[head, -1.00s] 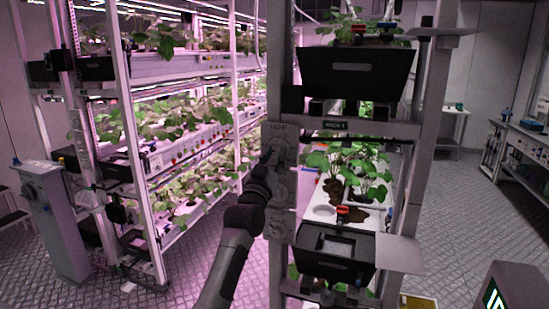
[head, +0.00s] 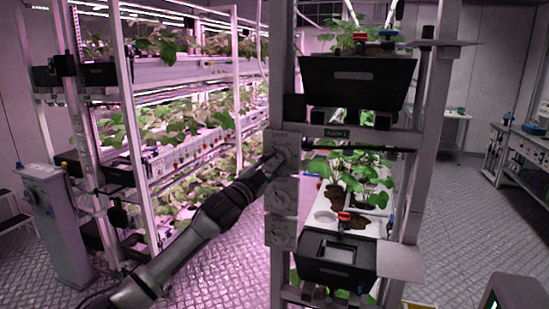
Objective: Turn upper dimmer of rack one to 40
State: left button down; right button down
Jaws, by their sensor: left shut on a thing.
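Rack one stands in the middle, with a "RACK 1" label (head: 336,134) on its crossbar. A grey control panel (head: 281,204) with several round dials is fixed to its left post. The upper dimmer (head: 283,152) is at the top of this panel and is mostly hidden by my gripper. My left gripper (head: 274,160) comes in from the lower left and is shut on the upper dimmer. The number on its scale is too small to read. My right gripper does not show.
Rack one bears a black upper bin (head: 357,92), a black lower bin (head: 312,268) and plants (head: 352,172) between them. Another plant rack (head: 128,130) stands behind at left. A grey pedestal (head: 55,215) stands far left. The floor at right (head: 455,230) is clear.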

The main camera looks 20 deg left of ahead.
pick_arm(q)
jog(key=shift+a+m+g+p, duration=0.1)
jog(key=shift+m+g+p, duration=0.3)
jog(key=shift+m+p, duration=0.55)
jog(key=shift+m+h, duration=0.25)
jog(key=shift+h, duration=0.15)
jog(key=c, duration=0.8)
grip_release()
jog(key=shift+c, duration=0.2)
jog(key=v, duration=1.2)
jog(key=shift+r, duration=0.15)
